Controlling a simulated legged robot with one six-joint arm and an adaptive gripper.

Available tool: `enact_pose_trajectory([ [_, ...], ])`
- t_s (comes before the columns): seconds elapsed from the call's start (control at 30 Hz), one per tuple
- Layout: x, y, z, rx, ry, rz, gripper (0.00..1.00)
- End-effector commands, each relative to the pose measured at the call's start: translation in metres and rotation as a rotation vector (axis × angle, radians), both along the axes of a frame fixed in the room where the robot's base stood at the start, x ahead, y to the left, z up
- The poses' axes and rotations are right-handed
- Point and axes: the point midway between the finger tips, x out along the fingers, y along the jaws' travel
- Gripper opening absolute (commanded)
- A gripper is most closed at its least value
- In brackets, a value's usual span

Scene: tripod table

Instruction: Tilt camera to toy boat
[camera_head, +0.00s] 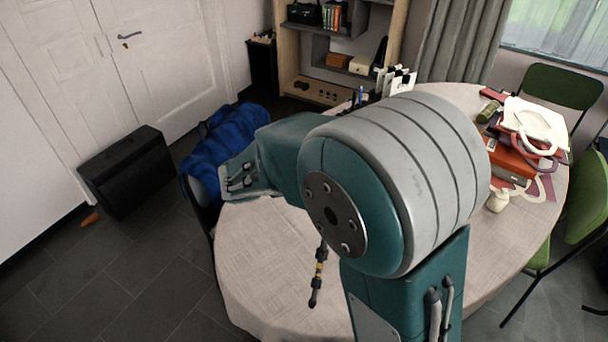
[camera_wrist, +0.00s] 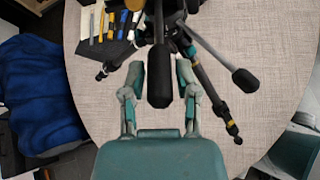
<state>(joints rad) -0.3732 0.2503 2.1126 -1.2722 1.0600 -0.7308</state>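In the wrist view a black tripod stands on the cloth-covered table (camera_wrist: 95,105). One black tripod leg (camera_wrist: 212,98) with yellow marks reaches towards the lower right. A black pan handle (camera_wrist: 159,88) points towards me, and a second black handle (camera_wrist: 245,80) points right. My gripper (camera_wrist: 160,74) is open, with one finger on each side of the first handle and visible gaps beside it. In the head view my arm hides most of the tripod; one leg (camera_head: 319,272) shows below it. The camera cannot be made out, and I see no toy boat.
Pens and tools (camera_wrist: 110,22) lie near the tripod's left side. In the head view, red boxes and a white bag (camera_head: 535,122) are piled on the table's right. A blue jacket (camera_head: 225,140) hangs at the left edge; a green chair (camera_head: 562,85) stands right. The table's front left is clear.

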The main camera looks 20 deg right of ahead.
Motion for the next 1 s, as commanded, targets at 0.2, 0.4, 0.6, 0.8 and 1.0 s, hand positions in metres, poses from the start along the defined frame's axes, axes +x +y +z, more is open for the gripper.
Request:
enact_pose_trajectory([
  [0.2,0.0,0.0,0.0,0.0,0.0,0.0,0.64],
  [0.4,-0.001,0.002,0.001,-0.001,0.0,0.001,0.64],
  [0.6,-0.012,0.022,0.015,0.0,-0.004,0.005,0.64],
  [0.8,-0.031,0.054,0.037,0.0,-0.002,0.006,0.64],
  [1.0,-0.047,0.078,0.055,-0.001,-0.001,0.003,0.64],
])
